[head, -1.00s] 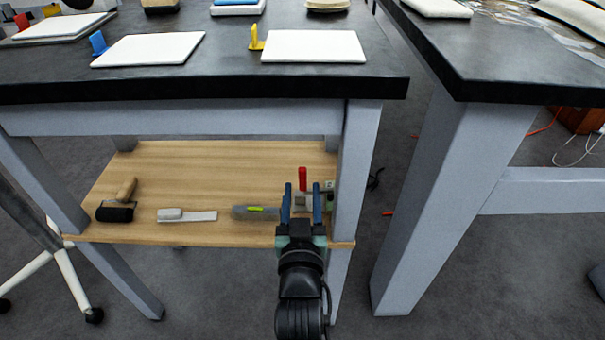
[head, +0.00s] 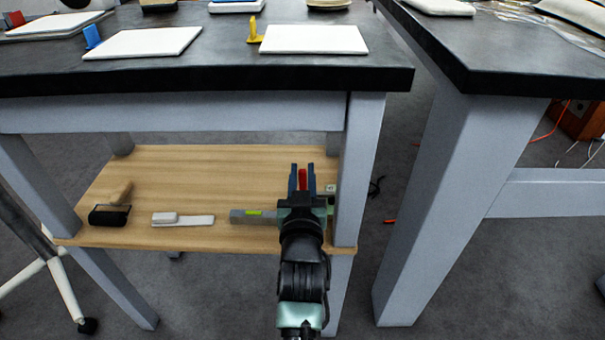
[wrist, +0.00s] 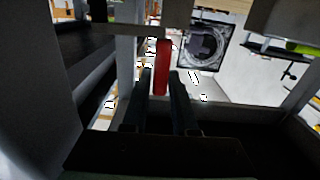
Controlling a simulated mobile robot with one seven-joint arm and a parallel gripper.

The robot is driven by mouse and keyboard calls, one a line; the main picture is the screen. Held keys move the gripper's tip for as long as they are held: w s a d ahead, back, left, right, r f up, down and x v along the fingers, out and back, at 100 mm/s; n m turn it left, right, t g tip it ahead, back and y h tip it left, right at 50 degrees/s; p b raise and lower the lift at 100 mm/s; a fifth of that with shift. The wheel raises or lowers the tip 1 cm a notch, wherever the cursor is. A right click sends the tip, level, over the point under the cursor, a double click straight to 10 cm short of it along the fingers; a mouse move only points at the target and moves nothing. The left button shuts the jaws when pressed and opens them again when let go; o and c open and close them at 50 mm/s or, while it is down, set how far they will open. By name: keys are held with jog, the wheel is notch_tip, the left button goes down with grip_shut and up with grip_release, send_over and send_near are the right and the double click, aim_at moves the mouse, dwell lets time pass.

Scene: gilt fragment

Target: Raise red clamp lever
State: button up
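The red clamp lever (head: 302,179) stands upright near the right end of the wooden shelf under the black-topped bench. My gripper (head: 302,172) is over the shelf, with its two blue fingers apart, one on each side of the lever in the head view. In the wrist view the red lever (wrist: 162,67) rises between and beyond the dark fingertips (wrist: 160,75). Whether the fingers touch it is not clear. The clamp's base is mostly hidden behind my gripper.
On the shelf (head: 200,168) lie a black roller (head: 109,214), a white brush (head: 182,219) and a grey tool with a yellow-green mark (head: 252,214). A bench leg (head: 360,170) stands close to the right of my gripper. The bench top (head: 200,77) overhangs the shelf.

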grip_shut()
jog(key=n, duration=0.1)
jog(key=a+n+p, duration=0.1)
jog(key=n, duration=0.1)
jog(key=shift+a+f, duration=0.1)
jog(key=shift+a, duration=0.2)
jog(key=n, duration=0.1)
jog(key=a+f+n, duration=0.1)
jog(key=n, duration=0.2)
jog(key=shift+a+f+n, duration=0.15)
jog(key=shift+a+n, duration=0.25)
jog(key=shift+a+f+n+b, duration=0.3)
jog(key=shift+f+n+b, duration=0.05)
jog(key=shift+n, duration=0.6)
jog(key=shift+a+f+n+b, duration=0.3)
jog(key=shift+f+n, duration=0.05)
jog(key=shift+n, duration=0.6)
jog(key=shift+o, duration=2.3)
grip_release()
jog(key=shift+s, duration=0.15)
